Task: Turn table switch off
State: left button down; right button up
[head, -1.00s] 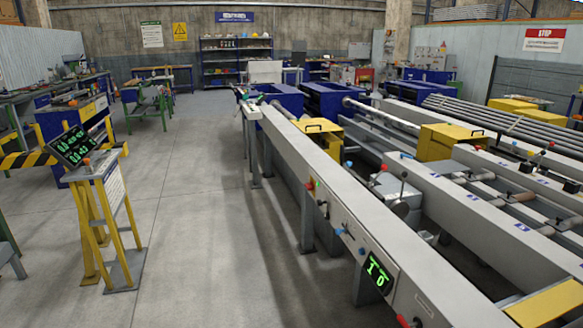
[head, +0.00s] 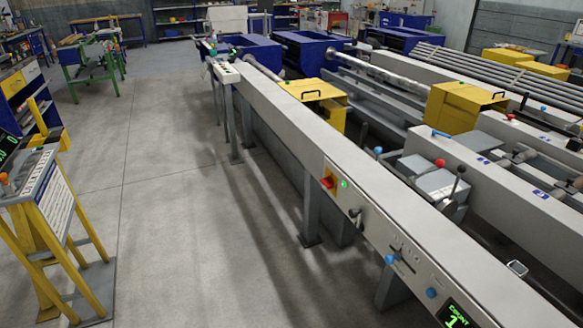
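The long grey runout table (head: 290,128) runs from the back middle to the front right. On its near side face is a red switch (head: 327,182) on a yellow plate. A small green lamp (head: 344,184) glows just right of the switch. Further right on the same face are a black-knobbed lever (head: 355,213), blue knobs (head: 391,260) and a green-lit counter display (head: 456,316) that reads COUNT with a 1 below, partly cut off. Neither of my grippers is in view.
Open concrete floor (head: 160,200) lies left of the table. A yellow-legged stand (head: 55,215) with a sloped panel stands at the left. The table's grey legs (head: 311,205) reach down to the floor. Yellow boxes (head: 465,110) and grey rails fill the far right side.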

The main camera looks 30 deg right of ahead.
aim_at(328, 183)
jog(key=i+z, duration=0.1)
jog(key=i, duration=0.35)
jog(key=i+j+z, duration=0.15)
jog(key=i, duration=0.3)
jog(key=i+j+z, duration=0.1)
jog(key=i, duration=0.35)
jog(key=i+j+z, duration=0.15)
jog(key=i, duration=0.25)
